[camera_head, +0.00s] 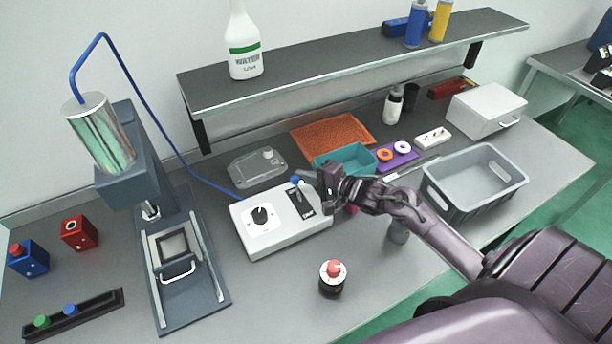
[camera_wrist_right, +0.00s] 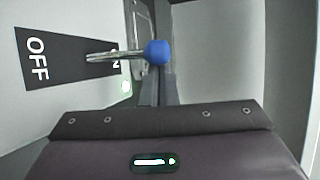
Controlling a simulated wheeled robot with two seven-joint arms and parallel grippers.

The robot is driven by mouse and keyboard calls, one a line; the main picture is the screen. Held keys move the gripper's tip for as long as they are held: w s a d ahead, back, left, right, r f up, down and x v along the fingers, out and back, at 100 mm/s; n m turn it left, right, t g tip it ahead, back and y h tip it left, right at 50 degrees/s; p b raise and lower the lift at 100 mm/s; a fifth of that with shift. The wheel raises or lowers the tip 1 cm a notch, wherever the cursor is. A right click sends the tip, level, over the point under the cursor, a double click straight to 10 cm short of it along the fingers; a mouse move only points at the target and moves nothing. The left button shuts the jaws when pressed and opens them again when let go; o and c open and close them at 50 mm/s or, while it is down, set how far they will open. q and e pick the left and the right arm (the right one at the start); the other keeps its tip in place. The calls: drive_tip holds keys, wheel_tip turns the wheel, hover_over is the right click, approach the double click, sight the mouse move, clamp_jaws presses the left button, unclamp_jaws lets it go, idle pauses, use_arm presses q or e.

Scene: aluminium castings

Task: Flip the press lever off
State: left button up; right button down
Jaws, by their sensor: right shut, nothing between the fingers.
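The control box (camera_head: 280,222) is light grey, with a black dial and a dark switch plate. The press lever has a metal stem and a blue ball knob (camera_wrist_right: 157,52); the knob is small in the head view (camera_head: 296,181). In the right wrist view the stem leans across the ON end of the plate, away from the OFF label (camera_wrist_right: 36,57). My right gripper (camera_head: 308,178) is at the knob, its fingers (camera_wrist_right: 160,88) shut and empty. In the wrist view the fingertips are right by the knob; I cannot tell whether they touch. My left gripper is out of view.
The press (camera_head: 120,165) stands left of the box, joined by a blue hose. A red-topped button (camera_head: 333,277) stands in front. A teal tray (camera_head: 345,160) and grey crate (camera_head: 474,180) lie to the right. The shelf (camera_head: 330,65) overhangs the back.

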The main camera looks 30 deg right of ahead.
drive_tip(key=shift+s, duration=0.15)
drive_tip(key=shift+s+r+n+t+b, duration=0.1)
drive_tip(key=shift+s+n+t+b, duration=0.25)
drive_tip(key=shift+t, duration=0.35)
drive_tip(key=shift+s+t+y, duration=0.25)
drive_tip(key=shift+t+y, duration=0.05)
drive_tip(key=shift+t, duration=0.1)
drive_tip(key=shift+s+r+n+p, duration=0.25)
drive_tip(key=shift+s+p, duration=0.25)
drive_tip(key=shift+p, duration=0.05)
drive_tip(key=shift+s+a+f+t+b, duration=0.1)
drive_tip(key=shift+s+f+t+b, duration=0.1)
drive_tip(key=shift+s+t+b, duration=0.15)
drive_tip(key=shift+s+n+t+y, duration=0.1)
drive_tip(key=shift+n+t+y, duration=0.2)
drive_tip(key=shift+t, duration=0.05)
drive_tip(key=shift+b, duration=0.3)
drive_tip(key=shift+r, duration=0.15)
wheel_tip(320, 180, up, 20)
drive_tip(key=b, duration=0.1)
drive_tip(key=shift+b, duration=0.4)
